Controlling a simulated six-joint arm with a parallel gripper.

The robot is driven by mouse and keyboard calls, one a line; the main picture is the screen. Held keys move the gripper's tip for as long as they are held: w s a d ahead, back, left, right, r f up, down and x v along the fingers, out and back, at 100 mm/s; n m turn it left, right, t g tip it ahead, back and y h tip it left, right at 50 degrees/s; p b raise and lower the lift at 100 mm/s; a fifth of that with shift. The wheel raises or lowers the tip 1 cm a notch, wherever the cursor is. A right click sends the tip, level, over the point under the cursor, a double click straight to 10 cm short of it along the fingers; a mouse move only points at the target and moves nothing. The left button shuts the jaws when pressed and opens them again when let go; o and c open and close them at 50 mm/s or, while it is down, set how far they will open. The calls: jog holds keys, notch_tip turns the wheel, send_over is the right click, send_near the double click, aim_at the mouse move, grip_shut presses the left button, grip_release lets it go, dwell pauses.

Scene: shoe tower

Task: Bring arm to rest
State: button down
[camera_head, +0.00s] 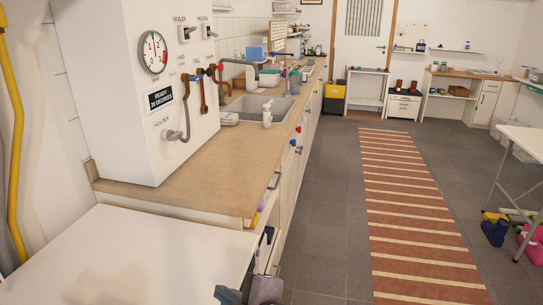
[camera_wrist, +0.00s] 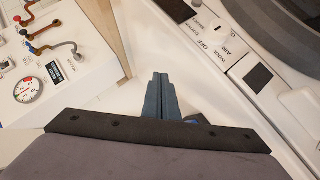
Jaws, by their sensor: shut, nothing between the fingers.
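My gripper (camera_wrist: 160,78) shows in the middle of the wrist view, its two blue-grey fingers pressed together with nothing between them. It is over a plain white surface (camera_wrist: 145,40), touching nothing that I can see. In the head view only a small part of my gripper (camera_head: 228,295) shows at the bottom edge, beside the white table's right end; the rest is cut off by the frame.
A white tabletop (camera_head: 110,262) is at the lower left. Behind it a wooden counter (camera_head: 205,175) carries a white cabinet with a gauge (camera_head: 153,52) and pipes. A striped rug (camera_head: 410,215) lies on the open floor. Blue boots (camera_head: 494,232) stand at the right.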

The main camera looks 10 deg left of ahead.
jog(key=w+d+f+m+g+h+p, duration=0.15)
jog(key=d+m+h+p, duration=0.35)
jog(key=d, duration=0.6)
jog(key=w+d+m+h+p, duration=0.3)
jog(key=d+m, duration=0.4)
jog(key=d, duration=0.5)
jog(key=s+d+r+m+g+h+p, duration=0.1)
jog(key=s+d+m+g+p, duration=0.4)
jog(key=s+d+m, duration=0.4)
jog(key=shift+s+d+r+m+g+h+p, duration=0.15)
jog(key=shift+s+d+m+g+h+p, duration=0.25)
jog(key=shift+s+d+p, duration=0.45)
jog(key=shift+s+d, duration=0.1)
